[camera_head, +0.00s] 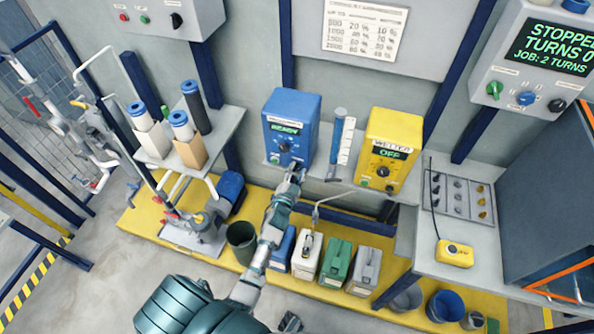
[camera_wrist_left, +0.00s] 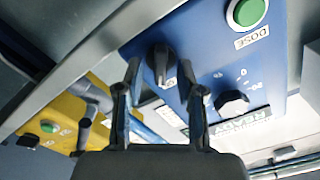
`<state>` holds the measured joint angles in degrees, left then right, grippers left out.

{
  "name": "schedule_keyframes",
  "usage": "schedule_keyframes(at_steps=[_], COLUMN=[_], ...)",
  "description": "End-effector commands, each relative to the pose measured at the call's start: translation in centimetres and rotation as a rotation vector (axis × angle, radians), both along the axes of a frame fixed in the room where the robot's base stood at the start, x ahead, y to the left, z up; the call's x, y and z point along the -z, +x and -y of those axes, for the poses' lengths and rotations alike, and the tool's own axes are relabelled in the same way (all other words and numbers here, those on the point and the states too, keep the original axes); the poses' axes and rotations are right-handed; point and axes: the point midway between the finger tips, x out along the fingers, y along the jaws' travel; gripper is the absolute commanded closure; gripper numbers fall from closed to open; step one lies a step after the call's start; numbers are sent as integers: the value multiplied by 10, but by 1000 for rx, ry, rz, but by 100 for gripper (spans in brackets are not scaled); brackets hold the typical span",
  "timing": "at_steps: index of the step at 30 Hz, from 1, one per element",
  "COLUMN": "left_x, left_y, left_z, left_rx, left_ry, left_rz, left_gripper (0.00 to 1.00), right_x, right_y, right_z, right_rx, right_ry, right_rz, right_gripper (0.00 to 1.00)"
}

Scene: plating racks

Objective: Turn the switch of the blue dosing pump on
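The blue dosing pump (camera_head: 292,108) stands on the grey shelf, its small display lit green and apparently reading READY. In the left wrist view its blue front (camera_wrist_left: 205,50) appears upside down, with a green DOSE button (camera_wrist_left: 247,12), a black switch (camera_wrist_left: 158,60) and a black knob (camera_wrist_left: 231,103). My left gripper (camera_head: 295,172) is at the pump's lower front. In the left wrist view the gripper (camera_wrist_left: 160,75) is open, its fingertips on either side of the switch; contact cannot be told. A dark part at the bottom edge may be my right gripper (camera_head: 290,322).
Several canisters, including a green one (camera_head: 336,262), stand below. A rack of cylinders is at left and a control box (camera_head: 535,60) at upper right.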

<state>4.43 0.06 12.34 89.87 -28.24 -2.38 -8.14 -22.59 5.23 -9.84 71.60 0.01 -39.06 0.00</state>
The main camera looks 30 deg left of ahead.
Motion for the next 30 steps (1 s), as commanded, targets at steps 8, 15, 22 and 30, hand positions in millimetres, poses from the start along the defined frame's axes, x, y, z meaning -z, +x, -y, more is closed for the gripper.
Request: schedule_keyframes(at_steps=[8,15,22,30], left_x=[3,3,1,1], left_y=[-50,-95,-111,-111], left_z=[13,24,28,28], left_rx=[1,0,2,1], left_ry=[-1,0,1,1], left_rz=[-3,-3,1,0], left_gripper=[62,62,62,62], right_x=[0,0,0,0], right_y=[0,0,0,0], right_z=[1,1,1,1], right_rx=[-2,-2,-2,-3], right_ry=[-1,-1,-1,-2], right_rz=[1,0,0,1], right_gripper=[60,60,60,60])
